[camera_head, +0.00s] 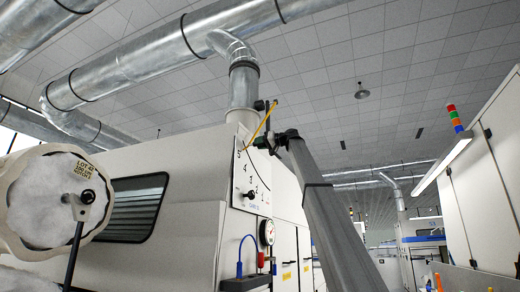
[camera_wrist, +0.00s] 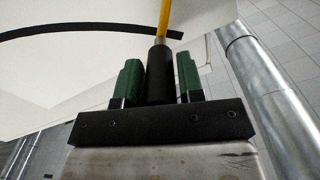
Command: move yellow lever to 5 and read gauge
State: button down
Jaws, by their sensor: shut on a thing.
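The yellow lever (camera_head: 264,124) shows as a thin slanted rod at the upper edge of the white scale plate (camera_head: 242,183). The plate has a column of numerals, with 5 at the top, on the front of the pale machine. In the wrist view, the lever's yellow rod (camera_wrist: 164,18) ends in a black grip (camera_wrist: 160,72). My gripper (camera_wrist: 160,78) is shut on that grip, one green finger on each side. My gripper also shows by the plate (camera_head: 264,142). The exact numeral the lever marks is unclear. The round gauge (camera_head: 267,232) is below the plate; its reading is too small to tell.
A blue-hosed fitting (camera_head: 243,262) is below the plate. A large pale roll (camera_head: 45,200) with a tag stands at the left. A metal duct (camera_head: 243,85) rises behind the machine. A white cabinet (camera_head: 485,190) with a signal light (camera_head: 454,118) stands at the right.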

jog(key=shift+s+a+r, duration=0.1)
jog(key=shift+s+r, duration=0.25)
jog(key=shift+r, duration=0.2)
jog(key=c, duration=1)
grip_release()
jog(key=shift+o, duration=1.2)
jog(key=shift+s+a+r, duration=0.1)
jog(key=shift+s, duration=0.1)
jog(key=shift+f, duration=0.25)
